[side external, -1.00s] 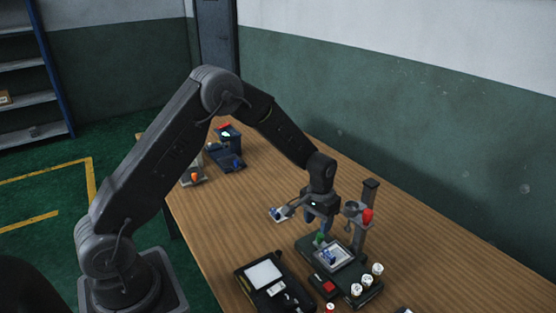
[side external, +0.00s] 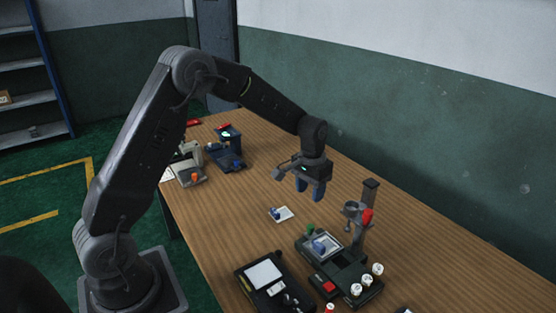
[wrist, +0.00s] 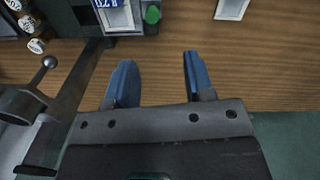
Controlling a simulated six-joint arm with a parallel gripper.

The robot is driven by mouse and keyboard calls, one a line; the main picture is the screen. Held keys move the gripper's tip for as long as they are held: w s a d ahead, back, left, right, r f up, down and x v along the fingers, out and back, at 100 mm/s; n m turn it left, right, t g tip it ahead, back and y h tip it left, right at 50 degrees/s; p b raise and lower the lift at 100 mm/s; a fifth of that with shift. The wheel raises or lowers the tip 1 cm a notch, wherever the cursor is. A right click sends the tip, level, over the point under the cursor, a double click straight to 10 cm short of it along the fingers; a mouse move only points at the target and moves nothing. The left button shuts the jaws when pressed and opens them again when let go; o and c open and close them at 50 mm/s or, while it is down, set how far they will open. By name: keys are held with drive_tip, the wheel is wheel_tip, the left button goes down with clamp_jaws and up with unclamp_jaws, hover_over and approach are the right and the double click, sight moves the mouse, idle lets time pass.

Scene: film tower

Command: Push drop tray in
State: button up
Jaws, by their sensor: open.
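The dark film tower (side external: 352,274) stands on the table in the side view, with an upright post and a red knob (side external: 367,216). A pale-framed tray (side external: 330,240) with a blue piece on it and a green knob (side external: 310,230) sits at the tower's far left end. In the wrist view the tray (wrist: 116,20) and green knob (wrist: 152,14) show at the top edge, partly cut off. My gripper (side external: 310,197) is open and empty, raised above the table beyond the tray and apart from it. Its two blue fingers also show in the wrist view (wrist: 155,62).
A small white plate with a blue piece (side external: 281,213) lies on the table left of the tower. A black box with a white panel (side external: 265,275) stands in front. White-capped cylinders (side external: 366,281) line the tower's near right side. More devices (side external: 225,150) stand at the back left.

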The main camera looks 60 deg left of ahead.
drive_tip(key=s+d+r+m+t, duration=0.1)
drive_tip(key=s+d+r+t, duration=0.2)
drive_tip(key=s+r, duration=1)
drive_tip(key=shift+s+d+r, duration=0.35)
drive_tip(key=shift+d+r, duration=0.7)
drive_tip(key=shift+r, duration=0.5)
drive_tip(key=shift+w, duration=0.1)
drive_tip(key=n+g, duration=0.1)
drive_tip(key=g, duration=0.2)
hover_over(311, 225)
wheel_tip(311, 225, down, 14)
wheel_tip(311, 225, down, 14)
drive_tip(key=shift+r, duration=0.1)
drive_tip(key=shift+c, duration=0.4)
clamp_jaws()
